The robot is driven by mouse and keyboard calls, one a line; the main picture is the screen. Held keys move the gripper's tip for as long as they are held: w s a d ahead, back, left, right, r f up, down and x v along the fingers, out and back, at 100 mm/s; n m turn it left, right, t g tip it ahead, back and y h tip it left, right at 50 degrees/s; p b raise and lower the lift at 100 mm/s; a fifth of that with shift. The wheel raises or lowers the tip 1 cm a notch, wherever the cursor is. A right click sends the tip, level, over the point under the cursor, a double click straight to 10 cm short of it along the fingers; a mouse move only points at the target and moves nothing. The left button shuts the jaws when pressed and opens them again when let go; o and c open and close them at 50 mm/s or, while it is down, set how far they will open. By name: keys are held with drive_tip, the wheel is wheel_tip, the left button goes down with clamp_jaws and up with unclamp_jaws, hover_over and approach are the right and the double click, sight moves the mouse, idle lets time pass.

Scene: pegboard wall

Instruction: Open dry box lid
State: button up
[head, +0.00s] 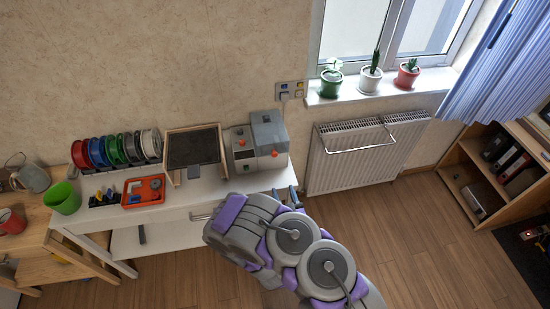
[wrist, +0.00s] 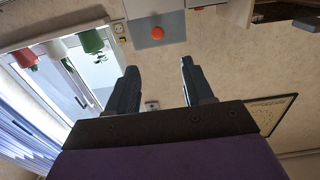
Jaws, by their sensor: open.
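A grey box with orange-red knobs (head: 262,146), which looks like the dry box, stands at the right end of the white bench against the wall. I cannot clearly make out its lid edge. In the wrist view a grey surface with a round orange knob (wrist: 156,32) shows at the top, beyond the fingertips. My gripper (wrist: 158,74) is open with nothing between its fingers. In the head view my gripper (head: 286,196) is at the bench's right end, below the box in the picture and apart from it; my arm partly hides it.
A wood-framed tray with a dark panel (head: 193,147) stands left of the box. Colored spools (head: 117,148), an orange tray (head: 144,190) and a green cup (head: 63,198) are further left. A radiator (head: 360,155) is right of the bench. Potted plants (head: 370,75) line the sill.

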approach(275, 156)
drive_tip(key=b+x, duration=0.2)
drive_tip(key=x, duration=0.5)
drive_tip(key=shift+b, duration=0.4)
drive_tip(key=shift+w, duration=0.4)
drive_tip(key=shift+w+a, duration=0.3)
drive_tip(key=shift+w, duration=0.35)
clamp_jaws()
